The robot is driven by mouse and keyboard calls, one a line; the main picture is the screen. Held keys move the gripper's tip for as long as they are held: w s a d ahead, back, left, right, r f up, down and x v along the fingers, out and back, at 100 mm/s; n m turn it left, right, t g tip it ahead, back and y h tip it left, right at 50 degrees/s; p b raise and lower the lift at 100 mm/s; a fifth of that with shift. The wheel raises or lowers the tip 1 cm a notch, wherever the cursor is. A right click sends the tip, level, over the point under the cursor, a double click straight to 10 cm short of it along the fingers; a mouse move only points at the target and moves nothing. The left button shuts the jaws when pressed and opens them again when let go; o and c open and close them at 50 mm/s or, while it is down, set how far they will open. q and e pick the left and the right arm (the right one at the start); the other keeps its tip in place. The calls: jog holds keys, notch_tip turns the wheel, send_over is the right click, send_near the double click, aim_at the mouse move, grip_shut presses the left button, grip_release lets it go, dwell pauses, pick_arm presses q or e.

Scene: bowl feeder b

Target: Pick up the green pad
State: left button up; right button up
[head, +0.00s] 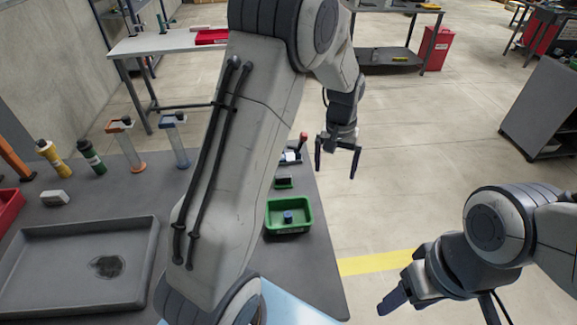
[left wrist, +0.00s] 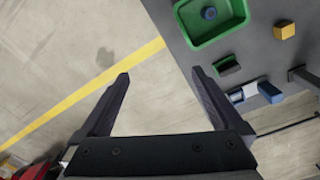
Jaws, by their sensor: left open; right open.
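A small green pad (head: 283,182) with a dark upper part lies on the grey table near its right edge, just behind the green tray. It also shows in the left wrist view (left wrist: 228,66), right of my fingers. My left gripper (head: 338,165) is open and empty beyond the table's right edge, over the floor and apart from the pad. Its two fingers spread wide in the left wrist view (left wrist: 160,75). My right gripper (head: 396,298) is at lower right in the head view, off the table; nothing shows in it.
The green tray (head: 306,227) holds a blue round piece (head: 288,217). A large grey tray (head: 148,250) and several bottles stand left. My left arm hides the table's middle.

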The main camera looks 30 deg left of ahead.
pick_arm(q)
jog(key=w+a+f+n+p, duration=0.2)
jog(key=w+a+f+n, duration=0.15)
jog(key=a, duration=0.85)
jog(key=n+p, duration=0.2)
send_over(283, 176)
jog(key=f, duration=0.6)
jog(key=shift+s+a, duration=0.15)
jog(key=shift+a, duration=0.15)
notch_tip(283, 176, down, 4)
jog(key=shift+r, duration=0.2)
jog(key=f+p, duration=0.2)
jog(key=f, duration=0.1)
jog(key=f+p, duration=0.1)
jog(key=f, duration=0.1)
jog(key=shift+w+d, duration=0.2)
jog(key=shift+d, duration=0.05)
jog(key=shift+f, duration=0.4)
pick_arm(e)
notch_tip(283, 176, up, 8)
jog(key=shift+r, duration=0.25)
